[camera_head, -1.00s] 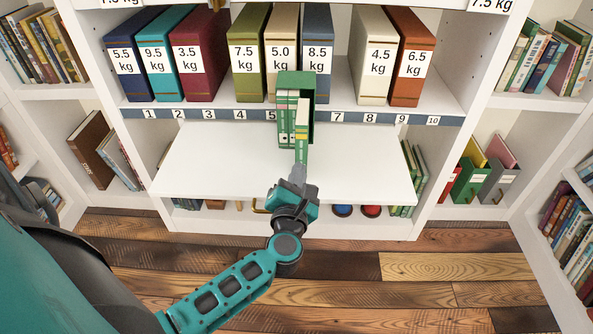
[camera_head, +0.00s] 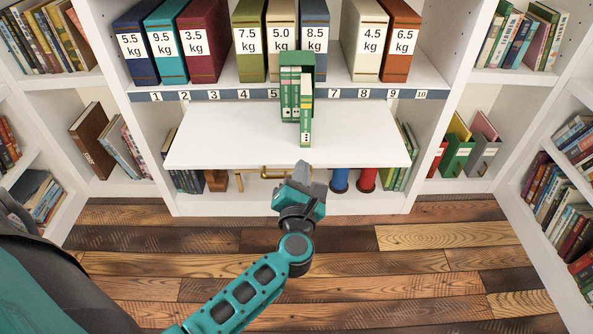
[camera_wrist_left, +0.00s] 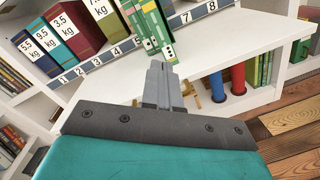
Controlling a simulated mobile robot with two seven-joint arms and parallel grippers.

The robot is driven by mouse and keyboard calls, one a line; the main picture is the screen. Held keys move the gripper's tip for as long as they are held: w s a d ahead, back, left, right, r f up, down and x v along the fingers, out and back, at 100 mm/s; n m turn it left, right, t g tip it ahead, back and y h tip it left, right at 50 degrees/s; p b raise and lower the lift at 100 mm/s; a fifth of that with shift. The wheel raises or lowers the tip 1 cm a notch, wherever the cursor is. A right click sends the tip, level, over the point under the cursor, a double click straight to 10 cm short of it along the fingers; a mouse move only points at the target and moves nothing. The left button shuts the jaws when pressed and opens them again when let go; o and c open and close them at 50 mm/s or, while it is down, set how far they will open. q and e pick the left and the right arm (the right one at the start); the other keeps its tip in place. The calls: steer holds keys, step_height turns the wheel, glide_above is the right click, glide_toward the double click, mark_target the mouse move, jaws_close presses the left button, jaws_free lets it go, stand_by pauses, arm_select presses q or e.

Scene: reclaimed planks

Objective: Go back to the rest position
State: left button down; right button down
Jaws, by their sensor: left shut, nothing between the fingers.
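My left gripper (camera_head: 304,172) is in front of the white pull-out shelf (camera_head: 220,146), just off its front edge. Its fingers are shut and empty; they also show in the left wrist view (camera_wrist_left: 158,72). A green box file (camera_head: 308,63) stands on the shelf with narrow green books (camera_head: 290,92) in it. One green and cream book (camera_head: 306,110) sticks out of it toward me, apart from my fingertips. My right gripper is not in view.
Numbered, weight-marked volumes (camera_head: 250,40) stand in a row above the pull-out shelf. Blue (camera_head: 340,180) and red (camera_head: 367,180) cylinders stand beneath it. Bookcases flank both sides. The plank floor (camera_head: 400,270) in front is clear.

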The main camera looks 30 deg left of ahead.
arm_select(q)
steer(key=shift+s+d, duration=0.2)
steer(key=shift+s, duration=0.15)
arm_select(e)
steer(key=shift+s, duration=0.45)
